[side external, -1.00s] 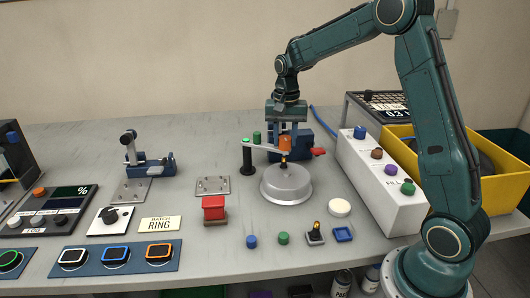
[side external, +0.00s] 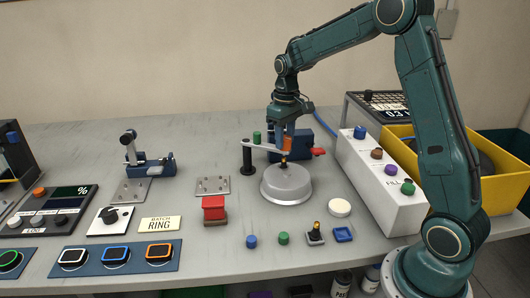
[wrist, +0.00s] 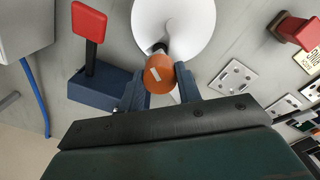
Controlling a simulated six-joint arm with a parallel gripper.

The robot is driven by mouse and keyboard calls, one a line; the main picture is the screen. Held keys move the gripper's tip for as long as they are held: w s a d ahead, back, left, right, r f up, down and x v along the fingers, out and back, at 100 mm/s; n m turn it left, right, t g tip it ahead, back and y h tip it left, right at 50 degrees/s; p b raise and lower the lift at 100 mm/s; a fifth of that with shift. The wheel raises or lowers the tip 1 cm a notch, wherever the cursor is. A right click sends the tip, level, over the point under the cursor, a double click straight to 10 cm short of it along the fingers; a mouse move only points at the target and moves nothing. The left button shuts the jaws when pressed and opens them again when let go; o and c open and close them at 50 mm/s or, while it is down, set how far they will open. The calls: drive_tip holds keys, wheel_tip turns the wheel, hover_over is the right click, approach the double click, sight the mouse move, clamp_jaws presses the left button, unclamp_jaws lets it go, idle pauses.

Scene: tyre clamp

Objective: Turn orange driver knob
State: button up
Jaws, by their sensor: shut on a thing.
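The orange driver knob (wrist: 159,72) sits between my gripper's two blue fingers in the wrist view, with a pale line mark on its top. In the side view the knob (side external: 288,144) is partly hidden by my gripper (side external: 286,137), which is shut on it from above. My gripper (wrist: 160,92) also shows in the wrist view. A dark shaft below the knob leads down to the grey domed disc (side external: 287,184). A light arm (side external: 263,147) runs from a black post (side external: 247,157) to the knob.
A blue block with a red lever (side external: 318,151) stands close behind and right of my gripper. A white box with coloured knobs (side external: 378,180) and a yellow bin (side external: 500,194) are at the right. A red block (side external: 214,207) stands front left.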

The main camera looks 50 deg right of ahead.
sight(285, 138)
drive_tip(key=shift+r+n, duration=0.1)
drive_tip(key=shift+n, duration=0.8)
drive_tip(key=o, duration=1)
wheel_tip(285, 138, up, 14)
idle(0.3)
